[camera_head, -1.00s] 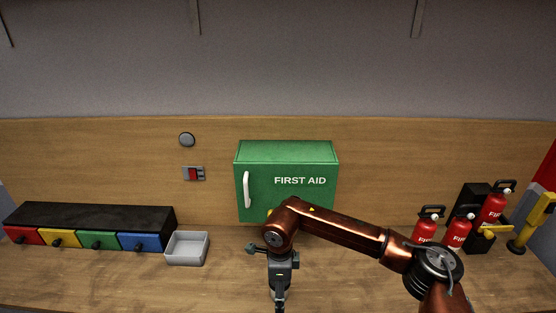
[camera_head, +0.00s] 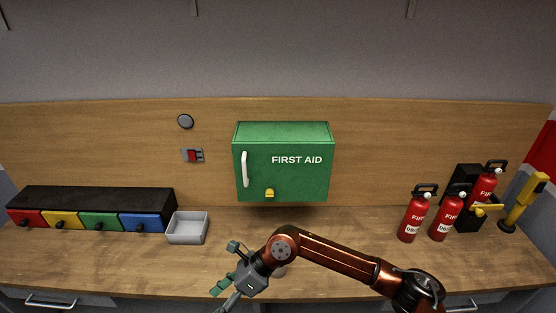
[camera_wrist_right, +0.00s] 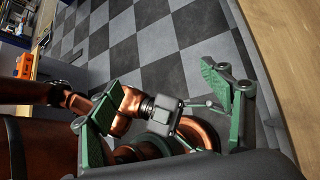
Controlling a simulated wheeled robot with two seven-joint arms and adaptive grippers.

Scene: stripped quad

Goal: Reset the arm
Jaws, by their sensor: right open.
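My right arm comes in from the lower right in the head view. Its gripper (camera_head: 226,270) is open and empty, low over the front part of the wooden counter (camera_head: 350,255), and points down and to the left. In the right wrist view the two green finger pads of the gripper (camera_wrist_right: 165,112) stand wide apart with nothing held between them. Behind them are copper-coloured links of my own and a checkered floor.
A green first aid cabinet (camera_head: 300,180), shut, is on the back panel. Coloured drawers (camera_head: 100,221) and a grey tray (camera_head: 187,229) stand at the left. Red fire extinguishers (camera_head: 413,218) and a yellow-handled device (camera_head: 519,207) stand at the right. The counter's middle is mostly clear.

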